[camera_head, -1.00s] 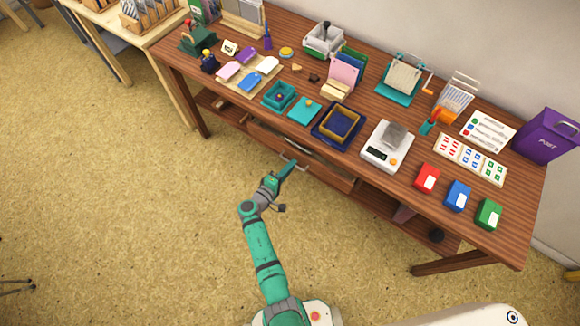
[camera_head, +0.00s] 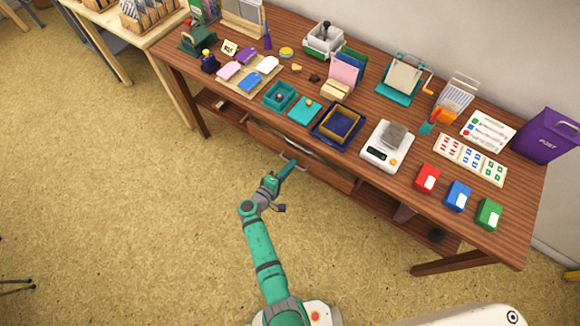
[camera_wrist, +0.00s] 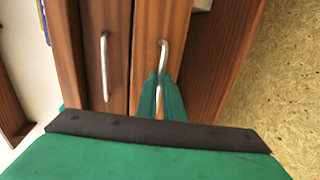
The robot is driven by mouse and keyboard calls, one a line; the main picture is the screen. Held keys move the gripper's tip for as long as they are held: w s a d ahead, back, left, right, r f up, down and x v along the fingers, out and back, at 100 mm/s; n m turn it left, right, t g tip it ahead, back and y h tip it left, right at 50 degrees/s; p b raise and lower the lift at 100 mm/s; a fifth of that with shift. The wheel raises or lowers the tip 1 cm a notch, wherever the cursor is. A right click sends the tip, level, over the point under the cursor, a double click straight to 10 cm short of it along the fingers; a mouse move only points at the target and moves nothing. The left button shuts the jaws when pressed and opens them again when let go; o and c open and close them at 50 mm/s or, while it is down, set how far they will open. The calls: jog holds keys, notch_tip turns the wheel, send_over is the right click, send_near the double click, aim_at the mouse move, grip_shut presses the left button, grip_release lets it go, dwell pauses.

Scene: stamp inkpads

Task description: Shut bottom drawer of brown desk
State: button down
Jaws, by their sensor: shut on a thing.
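The brown desk (camera_head: 190,85) stands across the head view, with drawers under its top. In the wrist view, two wooden drawer fronts lie side by side, each with a metal bar handle. The upper drawer (camera_wrist: 94,20) has its handle (camera_wrist: 104,65) free. The bottom drawer (camera_wrist: 150,20), nearer the floor side, has its handle (camera_wrist: 163,50) between the green fingers of my gripper (camera_wrist: 163,100). The head view also shows my gripper (camera_head: 288,168) shut at that handle. How far the bottom drawer stands out is hard to tell.
A low shelf (camera_head: 385,212) runs beneath. The floor (camera_head: 150,220) left of my arm is clear.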

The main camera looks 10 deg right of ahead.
aim_at(297, 158)
jog(key=shift+w, duration=0.1)
jog(key=shift+r+x, duration=0.2)
jog(key=shift+x, duration=0.8)
jog(key=shift+r+x, duration=0.2)
jog(key=shift+x, duration=0.8)
jog(key=shift+d, duration=0.1)
jog(key=c, duration=1.9)
grip_release()
jog(key=shift+w, duration=0.1)
jog(key=v, duration=1.1)
jog(key=shift+f, duration=0.1)
